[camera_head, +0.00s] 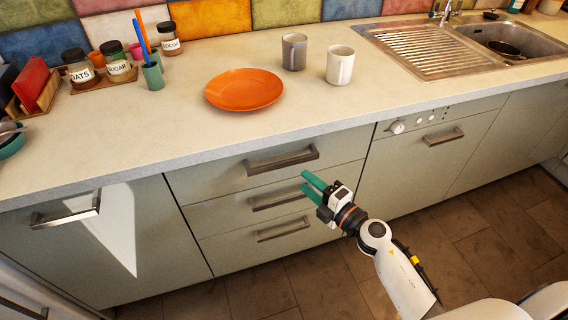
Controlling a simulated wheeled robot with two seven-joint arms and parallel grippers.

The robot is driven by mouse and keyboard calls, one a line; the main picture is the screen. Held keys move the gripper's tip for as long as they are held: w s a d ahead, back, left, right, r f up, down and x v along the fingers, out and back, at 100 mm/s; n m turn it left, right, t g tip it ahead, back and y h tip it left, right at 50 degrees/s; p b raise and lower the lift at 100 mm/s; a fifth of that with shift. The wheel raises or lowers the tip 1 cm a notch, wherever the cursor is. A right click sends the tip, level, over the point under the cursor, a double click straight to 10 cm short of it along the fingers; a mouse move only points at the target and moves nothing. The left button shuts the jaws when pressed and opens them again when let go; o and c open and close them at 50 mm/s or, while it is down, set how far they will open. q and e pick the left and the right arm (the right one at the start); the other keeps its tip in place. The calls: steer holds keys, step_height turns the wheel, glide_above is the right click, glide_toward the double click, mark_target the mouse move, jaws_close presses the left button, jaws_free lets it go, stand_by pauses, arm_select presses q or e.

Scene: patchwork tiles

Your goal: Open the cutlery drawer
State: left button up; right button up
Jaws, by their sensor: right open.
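A stack of drawers with grey-green fronts and metal bar handles is built in below the counter. The top drawer (230,174) is shut, and its handle (282,159) runs across its front. The middle drawer handle (275,199) and the bottom drawer handle (283,229) show below it, and both drawers are shut. No label tells which is the cutlery drawer. My right gripper (309,181) has green fingers, which are open and empty. They point left, in front of the drawers, between the top and middle handles in the picture. I cannot tell whether they touch anything. My left gripper is out of view.
The counter (190,138) above holds an orange plate (244,89), two mugs (340,65), and jars. A sink (505,45) is at the right. A dishwasher-like front (425,160) with a knob adjoins the drawers. The tiled floor (340,275) is clear.

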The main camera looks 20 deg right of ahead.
mark_target(285, 165)
steer(key=x, duration=1)
steer(key=shift+s, duration=0.1)
jaws_close()
